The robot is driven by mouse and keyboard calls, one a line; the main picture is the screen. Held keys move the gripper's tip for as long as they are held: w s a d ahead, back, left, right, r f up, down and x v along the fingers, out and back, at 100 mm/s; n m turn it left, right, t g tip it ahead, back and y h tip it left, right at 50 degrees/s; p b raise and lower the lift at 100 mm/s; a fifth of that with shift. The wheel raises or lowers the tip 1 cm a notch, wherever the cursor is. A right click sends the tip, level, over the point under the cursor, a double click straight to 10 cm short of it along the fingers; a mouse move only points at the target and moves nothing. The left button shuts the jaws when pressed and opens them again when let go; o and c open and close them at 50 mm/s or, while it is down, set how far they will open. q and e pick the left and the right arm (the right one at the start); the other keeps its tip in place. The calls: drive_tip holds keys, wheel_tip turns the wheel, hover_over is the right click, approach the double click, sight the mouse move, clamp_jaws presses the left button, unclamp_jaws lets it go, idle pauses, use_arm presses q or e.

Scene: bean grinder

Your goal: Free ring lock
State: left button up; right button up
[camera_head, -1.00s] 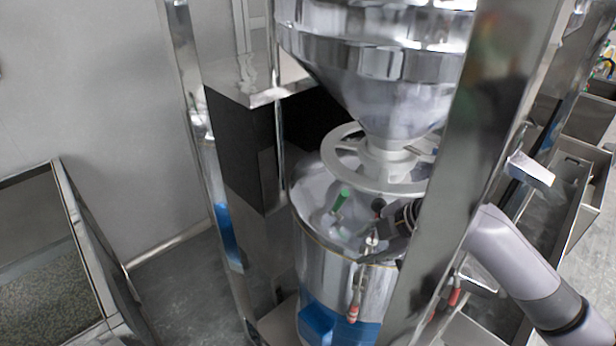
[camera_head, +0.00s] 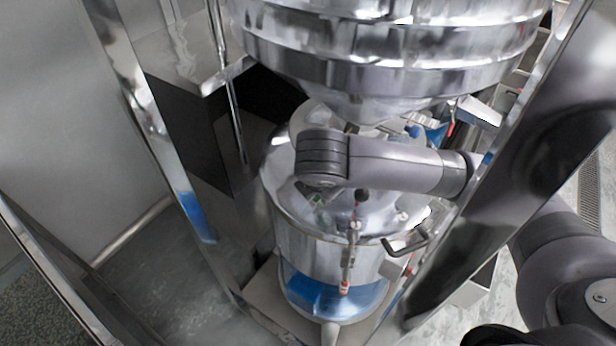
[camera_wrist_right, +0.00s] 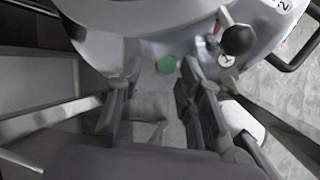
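The round metal grinder body (camera_head: 300,250) stands under the large hopper (camera_head: 380,60). My right arm crosses between them from the right and hides most of the ring at the hopper neck and the lid. In the right wrist view my right gripper (camera_wrist_right: 160,98) is open, its two fingers apart. A round green handle end (camera_wrist_right: 166,65) shows between and just beyond the fingers; contact cannot be told. A black ball knob (camera_wrist_right: 237,40) on a lever is to the right, by a label "1". My left gripper is not in view.
Shiny metal posts flank the machine, the right post (camera_head: 500,170) close to my arm. A red-tipped lever (camera_head: 345,285) hangs on the body's front. A bent handle (camera_head: 408,245) sticks out at the right. A bin (camera_head: 50,270) stands at the left.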

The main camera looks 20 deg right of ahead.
drive_tip(key=x, duration=0.2)
drive_tip(key=p+x, duration=0.1)
drive_tip(key=x, duration=0.3)
drive_tip(key=shift+s+d+f+p, duration=0.15)
drive_tip(key=shift+d+f+p, duration=0.15)
drive_tip(key=shift+d+p, duration=0.05)
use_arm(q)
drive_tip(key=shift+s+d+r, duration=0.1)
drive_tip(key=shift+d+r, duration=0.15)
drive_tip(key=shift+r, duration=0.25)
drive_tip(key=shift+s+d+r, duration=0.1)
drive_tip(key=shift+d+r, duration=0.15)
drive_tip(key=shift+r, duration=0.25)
use_arm(e)
drive_tip(key=shift+f, duration=0.25)
drive_tip(key=shift+c, duration=0.7)
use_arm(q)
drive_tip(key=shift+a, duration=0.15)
use_arm(e)
clamp_jaws()
drive_tip(key=shift+w+r, duration=0.1)
drive_tip(key=shift+w, duration=0.15)
